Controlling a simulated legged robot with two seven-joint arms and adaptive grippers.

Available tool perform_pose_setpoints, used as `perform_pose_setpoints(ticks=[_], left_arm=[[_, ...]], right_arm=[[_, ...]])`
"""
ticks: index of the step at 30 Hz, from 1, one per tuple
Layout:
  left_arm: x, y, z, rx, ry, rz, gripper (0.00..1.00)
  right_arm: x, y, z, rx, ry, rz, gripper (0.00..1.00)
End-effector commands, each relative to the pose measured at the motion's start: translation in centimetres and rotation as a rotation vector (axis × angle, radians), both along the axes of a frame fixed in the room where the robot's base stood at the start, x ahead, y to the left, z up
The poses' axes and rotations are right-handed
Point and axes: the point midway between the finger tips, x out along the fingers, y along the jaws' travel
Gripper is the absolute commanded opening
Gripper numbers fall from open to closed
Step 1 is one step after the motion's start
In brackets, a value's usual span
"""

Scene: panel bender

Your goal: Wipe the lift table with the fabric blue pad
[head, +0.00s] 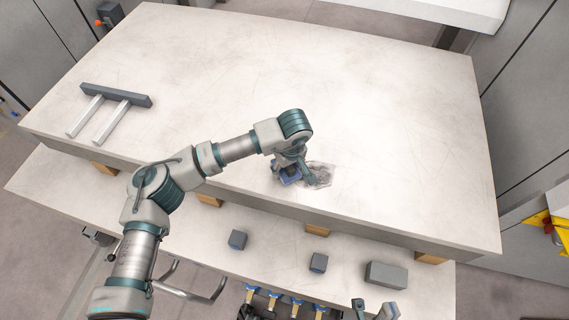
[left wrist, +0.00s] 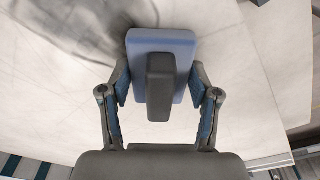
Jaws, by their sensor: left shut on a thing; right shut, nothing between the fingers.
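The lift table (head: 400,120) is a large pale slab with faint scratches. A dark grey smudge (head: 319,176) lies near its front edge and also shows at the upper left of the left wrist view (left wrist: 85,25). My left gripper (head: 288,168) is shut on the blue pad (head: 289,180), just left of the smudge. In the left wrist view, the pad (left wrist: 185,60) has a dark grey handle (left wrist: 160,90) between my fingers. The pad is at the table surface; its underside is hidden. My right gripper (head: 375,309) is shut and empty at the bottom edge, partly cut off.
A grey bar with two pale prongs (head: 115,95) lies at the table's left. A lower pale ledge (head: 200,245) in front holds two small dark cubes (head: 237,240) and a grey block (head: 386,275). Several blue-and-yellow tools (head: 273,300) stand at the bottom. The table's middle and right are clear.

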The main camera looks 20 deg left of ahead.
Motion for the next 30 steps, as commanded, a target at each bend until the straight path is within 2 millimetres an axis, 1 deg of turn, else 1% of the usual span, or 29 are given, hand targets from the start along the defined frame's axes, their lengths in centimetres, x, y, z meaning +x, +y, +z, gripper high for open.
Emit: perform_pose_setpoints(ticks=[5,8,16,23,26,30], left_arm=[[0.0,0.0,-0.1,-0.001,0.000,0.000,0.34],[0.0,-0.4,-0.1,-0.002,0.001,0.000,0.34],[0.0,-2.9,0.1,-0.001,0.000,-0.001,0.34],[0.0,-3.7,0.0,-0.001,0.001,0.000,0.34],[0.0,-4.3,-0.1,-0.001,0.001,-0.001,0.34],[0.0,-5.7,-0.2,-0.002,0.001,-0.002,0.34]], right_arm=[[0.0,0.0,0.0,0.000,0.001,0.000,0.00],[0.0,0.0,0.0,0.000,0.000,0.000,0.00],[0.0,0.0,0.2,0.001,-0.002,0.000,0.00],[0.0,0.0,0.2,0.000,-0.001,0.000,0.00],[0.0,0.0,0.1,0.000,0.000,0.000,0.00],[0.0,0.0,-0.1,0.001,0.001,0.000,0.00]])
